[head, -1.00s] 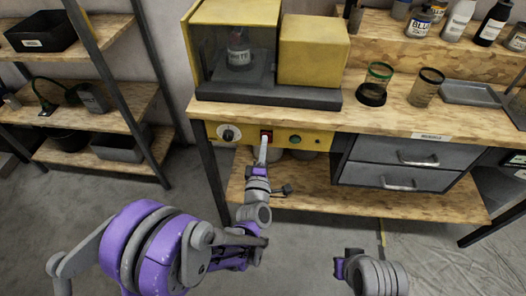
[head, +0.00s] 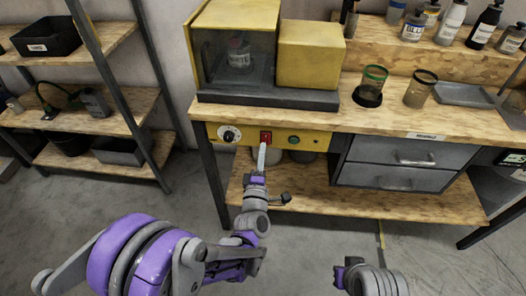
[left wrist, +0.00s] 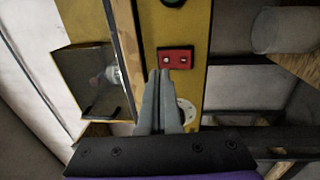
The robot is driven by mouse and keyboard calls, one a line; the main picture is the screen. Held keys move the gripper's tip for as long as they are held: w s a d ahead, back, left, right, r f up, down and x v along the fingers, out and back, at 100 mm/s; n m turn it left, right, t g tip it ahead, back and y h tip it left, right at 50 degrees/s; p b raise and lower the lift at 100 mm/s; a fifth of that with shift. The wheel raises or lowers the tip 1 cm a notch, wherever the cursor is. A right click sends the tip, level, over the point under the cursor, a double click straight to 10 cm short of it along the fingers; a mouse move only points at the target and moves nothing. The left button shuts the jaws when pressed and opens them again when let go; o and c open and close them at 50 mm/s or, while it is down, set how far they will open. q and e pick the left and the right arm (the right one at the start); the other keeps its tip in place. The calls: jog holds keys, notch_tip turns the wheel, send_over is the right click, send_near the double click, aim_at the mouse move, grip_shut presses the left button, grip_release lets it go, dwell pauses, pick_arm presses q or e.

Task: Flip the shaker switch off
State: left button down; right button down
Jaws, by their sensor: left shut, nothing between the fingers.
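The shaker is a yellow and dark cabinet (head: 310,52) on the bench, with a labelled container (head: 238,50) behind its clear front. Its red switch (head: 266,137) sits on the yellow panel under the bench top, between a dial and a green button. In the left wrist view my left gripper (left wrist: 158,76) points at the switch; contact cannot be told. My right gripper's fingers are not visible.
A dial (head: 229,134) and green button (head: 308,141) flank the switch. Grey drawers (head: 404,152) are right of the panel. Glass jars (head: 374,82) and a tray (head: 466,93) stand on the bench top (head: 440,116). Shelving (head: 110,115) stands at the left.

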pick_arm(q)
jog(key=s+r, duration=0.1)
jog(key=s, duration=0.9)
jog(key=shift+a+r, duration=0.15)
jog(key=shift+a, duration=0.15)
